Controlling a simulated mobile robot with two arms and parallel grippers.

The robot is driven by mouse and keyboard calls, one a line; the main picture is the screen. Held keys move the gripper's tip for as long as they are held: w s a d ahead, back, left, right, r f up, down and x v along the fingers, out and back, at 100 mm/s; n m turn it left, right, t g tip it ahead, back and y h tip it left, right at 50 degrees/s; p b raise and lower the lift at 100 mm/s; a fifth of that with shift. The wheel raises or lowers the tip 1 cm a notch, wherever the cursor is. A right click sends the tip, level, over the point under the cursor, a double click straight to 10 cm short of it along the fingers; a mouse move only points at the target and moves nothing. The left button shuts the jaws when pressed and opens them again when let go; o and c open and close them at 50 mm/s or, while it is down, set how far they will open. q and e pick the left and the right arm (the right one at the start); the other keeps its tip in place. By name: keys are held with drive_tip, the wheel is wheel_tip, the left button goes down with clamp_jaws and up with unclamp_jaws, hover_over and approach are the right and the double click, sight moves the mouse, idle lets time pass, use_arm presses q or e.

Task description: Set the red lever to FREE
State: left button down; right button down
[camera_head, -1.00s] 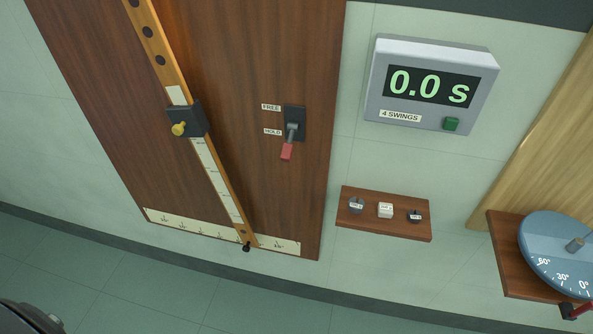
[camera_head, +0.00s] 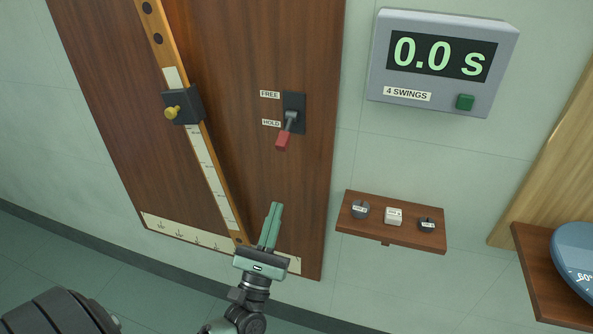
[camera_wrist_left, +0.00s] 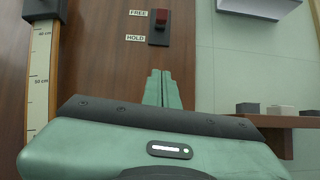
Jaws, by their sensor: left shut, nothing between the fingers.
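The FREE label (camera_head: 269,95) is above. The lever's red handle (camera_wrist_left: 162,18) also shows near the top of the left wrist view, beyond my fingertips. My left gripper (camera_head: 276,206) points up at the panel, below the lever and apart from it. Its fingers are shut together and empty, and they also show in the left wrist view (camera_wrist_left: 161,74). My right gripper is not in view.
A pendulum rod (camera_head: 214,175) with a dark sliding block (camera_head: 186,106) runs down the panel, left of the lever. A small shelf (camera_head: 385,236) with several weights is to the right. A timer (camera_head: 442,62) reading 0.0 s hangs above it.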

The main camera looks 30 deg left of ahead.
use_arm(q)
drive_tip(key=shift+s+r+n+y, duration=0.15)
drive_tip(key=shift+r+n+y, duration=0.15)
drive_tip(key=shift+r+n, duration=0.3)
drive_tip(key=shift+f, duration=0.1)
drive_tip(key=p, duration=0.6)
approach(287, 130)
drive_tip(key=shift+w+a, duration=0.65)
drive_tip(key=shift+w, duration=1.65)
drive_tip(key=shift+r, duration=0.25)
drive_tip(key=shift+r, duration=0.1)
